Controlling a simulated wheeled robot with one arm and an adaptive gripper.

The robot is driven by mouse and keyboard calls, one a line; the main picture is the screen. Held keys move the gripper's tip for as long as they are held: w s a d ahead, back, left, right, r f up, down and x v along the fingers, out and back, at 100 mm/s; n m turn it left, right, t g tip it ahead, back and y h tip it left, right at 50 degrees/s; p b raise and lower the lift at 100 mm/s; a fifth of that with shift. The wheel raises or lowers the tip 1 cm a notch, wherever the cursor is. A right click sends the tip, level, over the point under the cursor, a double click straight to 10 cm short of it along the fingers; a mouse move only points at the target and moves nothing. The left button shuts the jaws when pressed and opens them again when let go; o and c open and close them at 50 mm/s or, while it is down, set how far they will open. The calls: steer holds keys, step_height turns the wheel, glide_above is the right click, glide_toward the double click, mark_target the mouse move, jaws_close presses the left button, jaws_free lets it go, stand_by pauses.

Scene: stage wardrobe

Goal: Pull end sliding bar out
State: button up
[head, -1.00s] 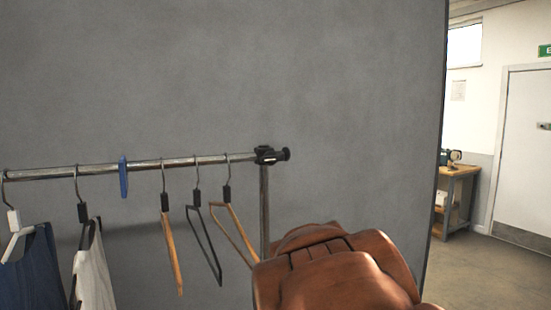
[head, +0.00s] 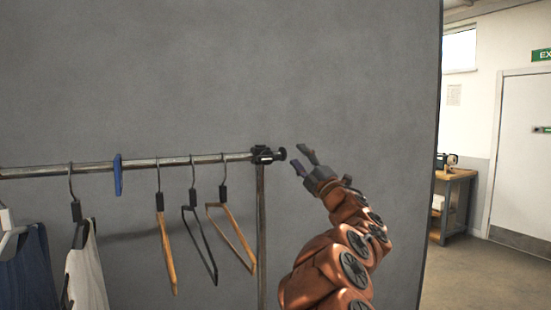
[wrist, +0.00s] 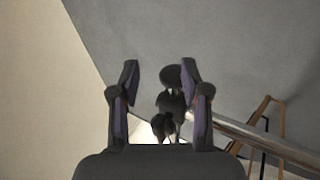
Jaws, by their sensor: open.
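The clothes rail (head: 90,169) is a horizontal metal bar at left. At its right end is a black clamp fitting (head: 262,155) on an upright post, with a dark round end knob (head: 281,154). My gripper (head: 303,158) is open and empty, just right of the knob with a small gap. In the wrist view my gripper (wrist: 158,90) shows its two fingers apart. The end knob (wrist: 173,77) appears between the fingertips, nearer the right finger, with the clamp below it and the rail (wrist: 265,142) running off to the lower right.
Several hangers hang on the rail, including a wooden one (head: 232,240) close to the post. A blue clip (head: 118,175) sits on the rail. Dark and white garments hang at far left. A grey panel (head: 340,80) stands behind. Open floor and a workbench (head: 454,195) lie to the right.

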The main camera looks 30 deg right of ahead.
step_height(320, 180, down, 3)
steer(key=a+n+g+y, duration=0.2)
steer(key=a+n+y, duration=0.1)
steer(key=n+y, duration=0.45)
steer(key=shift+m+y, duration=0.35)
steer(key=shift+r+p+x, duration=0.2)
steer(key=shift+p+x, duration=0.85)
steer(key=shift+x, duration=2.35)
steer(key=shift+s, duration=0.2)
jaws_close()
